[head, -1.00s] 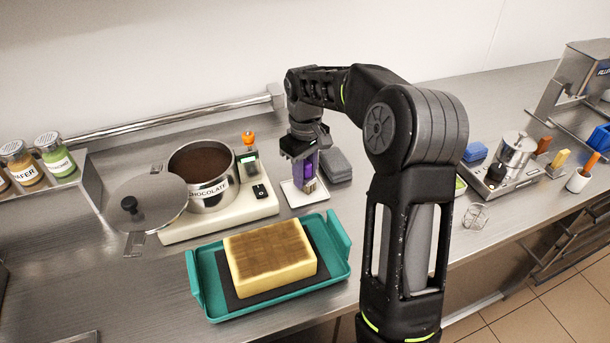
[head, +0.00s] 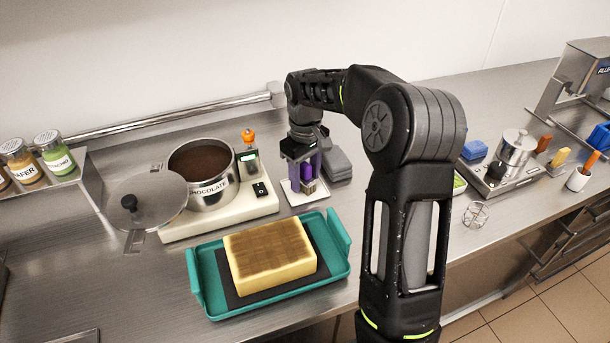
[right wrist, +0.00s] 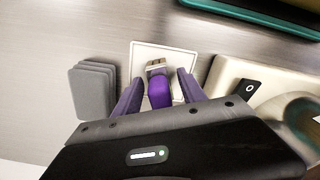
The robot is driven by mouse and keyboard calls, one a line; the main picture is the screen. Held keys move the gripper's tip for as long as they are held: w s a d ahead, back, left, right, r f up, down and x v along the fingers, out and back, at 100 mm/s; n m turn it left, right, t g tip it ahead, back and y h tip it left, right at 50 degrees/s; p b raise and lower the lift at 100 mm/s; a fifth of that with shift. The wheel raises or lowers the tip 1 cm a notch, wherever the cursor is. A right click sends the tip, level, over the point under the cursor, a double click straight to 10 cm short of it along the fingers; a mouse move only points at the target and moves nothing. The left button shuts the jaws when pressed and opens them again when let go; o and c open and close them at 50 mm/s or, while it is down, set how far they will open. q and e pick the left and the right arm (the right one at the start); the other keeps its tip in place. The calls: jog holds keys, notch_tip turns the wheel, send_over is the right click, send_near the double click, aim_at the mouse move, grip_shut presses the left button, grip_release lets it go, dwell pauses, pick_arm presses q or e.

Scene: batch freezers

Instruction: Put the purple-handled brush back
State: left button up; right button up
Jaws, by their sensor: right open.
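The purple-handled brush (head: 307,172) is over the small white square tray (head: 290,194), beside the chocolate pot's base. Its pale bristle end points down at the tray; whether it rests on it I cannot tell. My right gripper (head: 306,177) is open around the brush. In the right wrist view, the brush (right wrist: 159,92) shows between the two spread fingers (right wrist: 157,88), with a gap on each side, and its bristle end lies over the white tray (right wrist: 143,53). My left gripper is not in view.
A chocolate pot (head: 212,196) on its white base is left of the tray, a stack of grey pads (head: 337,164) right. In front is a teal tray (head: 210,308) with a wafer block (head: 270,255). A pot lid (head: 150,205) lies further left.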

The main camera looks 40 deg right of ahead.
jog(key=shift+r, duration=0.45)
notch_tip(320, 180, up, 8)
jog(key=shift+f, duration=0.1)
notch_tip(320, 180, up, 4)
jog(key=shift+f+p, duration=0.15)
jog(key=shift+p, duration=0.5)
dwell(0.9)
